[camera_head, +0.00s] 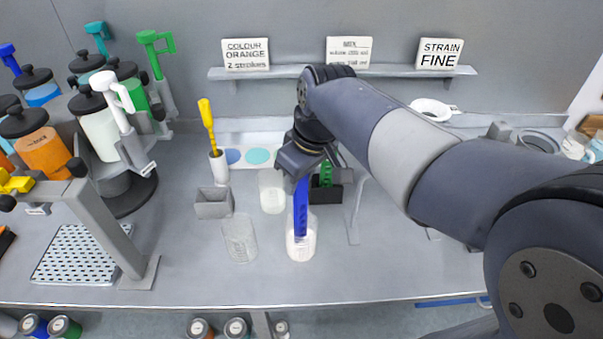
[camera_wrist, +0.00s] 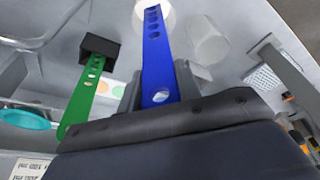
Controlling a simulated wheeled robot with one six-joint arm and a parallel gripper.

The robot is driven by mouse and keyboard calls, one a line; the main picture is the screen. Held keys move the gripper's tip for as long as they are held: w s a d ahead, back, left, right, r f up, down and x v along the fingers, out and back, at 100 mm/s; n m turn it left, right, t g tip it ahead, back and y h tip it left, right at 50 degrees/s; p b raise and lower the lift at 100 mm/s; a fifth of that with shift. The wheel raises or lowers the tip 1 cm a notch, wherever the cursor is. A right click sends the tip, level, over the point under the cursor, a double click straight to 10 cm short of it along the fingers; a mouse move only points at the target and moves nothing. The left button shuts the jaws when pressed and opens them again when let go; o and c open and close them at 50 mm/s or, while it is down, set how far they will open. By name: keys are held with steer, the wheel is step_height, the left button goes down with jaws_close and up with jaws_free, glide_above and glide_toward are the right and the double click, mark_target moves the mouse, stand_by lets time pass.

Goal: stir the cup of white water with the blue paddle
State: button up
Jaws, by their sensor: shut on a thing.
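The blue paddle (camera_head: 300,208) hangs upright below my gripper (camera_head: 303,165), which is shut on its upper part. Its lower end is inside or just over the cup of white water (camera_head: 301,245) near the front middle of the bench; the exact depth cannot be told. In the wrist view the blue paddle (camera_wrist: 157,60) runs from between the jaws (camera_wrist: 155,95) to the pale cup (camera_wrist: 150,14) at the top, and its holes show.
A clear cup (camera_head: 240,238) stands left of the white one, another cup (camera_head: 272,192) behind. A green paddle (camera_wrist: 82,100) stands in a black holder (camera_wrist: 100,46) close by. A grey box (camera_head: 213,203) and a yellow-handled tool (camera_head: 207,125) are further left.

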steer(key=shift+s, duration=0.1)
step_height(320, 180, up, 9)
steer(key=p, duration=0.7)
steer(key=shift+f, duration=0.1)
step_height(320, 180, up, 6)
steer(key=shift+f+p, duration=0.2)
steer(key=shift+p, duration=0.3)
